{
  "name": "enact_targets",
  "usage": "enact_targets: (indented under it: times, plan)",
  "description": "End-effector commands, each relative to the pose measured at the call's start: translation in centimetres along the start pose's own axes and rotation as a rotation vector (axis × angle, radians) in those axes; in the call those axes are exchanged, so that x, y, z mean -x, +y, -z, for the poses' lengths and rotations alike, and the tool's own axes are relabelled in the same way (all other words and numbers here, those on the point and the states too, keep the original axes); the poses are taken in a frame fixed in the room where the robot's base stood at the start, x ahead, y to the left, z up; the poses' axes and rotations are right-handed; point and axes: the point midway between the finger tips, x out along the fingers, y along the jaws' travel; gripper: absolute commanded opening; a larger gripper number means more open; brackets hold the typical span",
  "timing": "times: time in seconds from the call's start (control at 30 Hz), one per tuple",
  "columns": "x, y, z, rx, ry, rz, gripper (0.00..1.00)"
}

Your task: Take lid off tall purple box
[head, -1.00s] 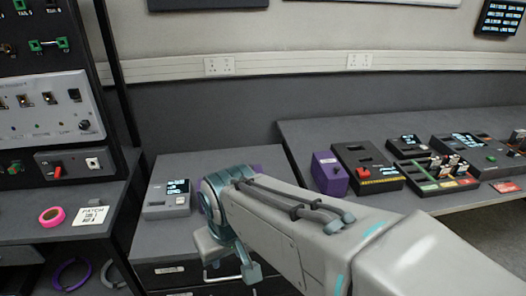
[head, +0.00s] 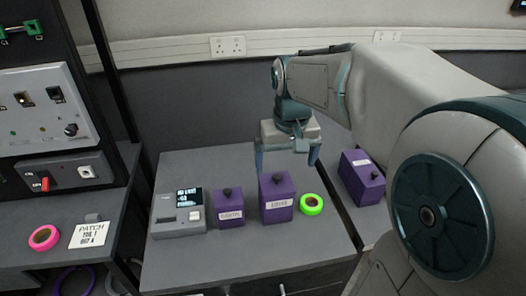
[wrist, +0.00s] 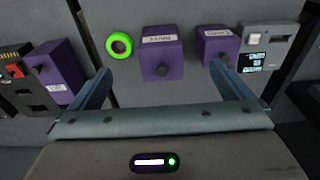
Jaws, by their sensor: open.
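The tall purple box (head: 277,193) stands mid-table with a pale label on its front and a black knob (head: 277,177) on its lid. It also shows in the wrist view (wrist: 163,53). A shorter purple box (head: 229,209), also knobbed and labelled, stands just left of it. My gripper (head: 287,164) points down above and behind the tall box, open and empty. No contact shows.
A grey device with a display (head: 178,213) stands left of the boxes. A green tape roll (head: 311,204) lies right of the tall box. Another purple box (head: 362,178) stands on the right table. A dark rack post (head: 112,120) rises at the left.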

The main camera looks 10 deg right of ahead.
Motion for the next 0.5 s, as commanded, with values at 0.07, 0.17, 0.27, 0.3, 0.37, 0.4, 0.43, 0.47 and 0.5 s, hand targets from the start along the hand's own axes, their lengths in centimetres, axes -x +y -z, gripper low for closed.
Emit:
enact_targets:
  times: [0.07,0.17,0.27,0.3,0.37,0.4,0.43,0.47,0.5]
  plan:
    - [0.1,0.1,2.8,-0.002,-0.034,-0.001,1.00]
    - [0.1,0.0,5.3,0.000,-0.064,-0.001,1.00]
    - [-0.1,-0.1,7.0,0.003,-0.084,-0.001,1.00]
    - [-0.1,-0.1,7.4,0.004,-0.091,-0.001,1.00]
    - [-0.2,-0.2,7.9,0.005,-0.096,-0.001,1.00]
    - [-0.4,-0.2,8.1,0.005,-0.099,-0.001,1.00]
    - [-0.7,-0.2,8.1,0.006,-0.102,-0.001,1.00]
    - [-1.0,-0.2,8.1,0.006,-0.104,-0.001,1.00]
    - [-1.6,-0.2,8.1,0.006,-0.105,-0.001,1.00]
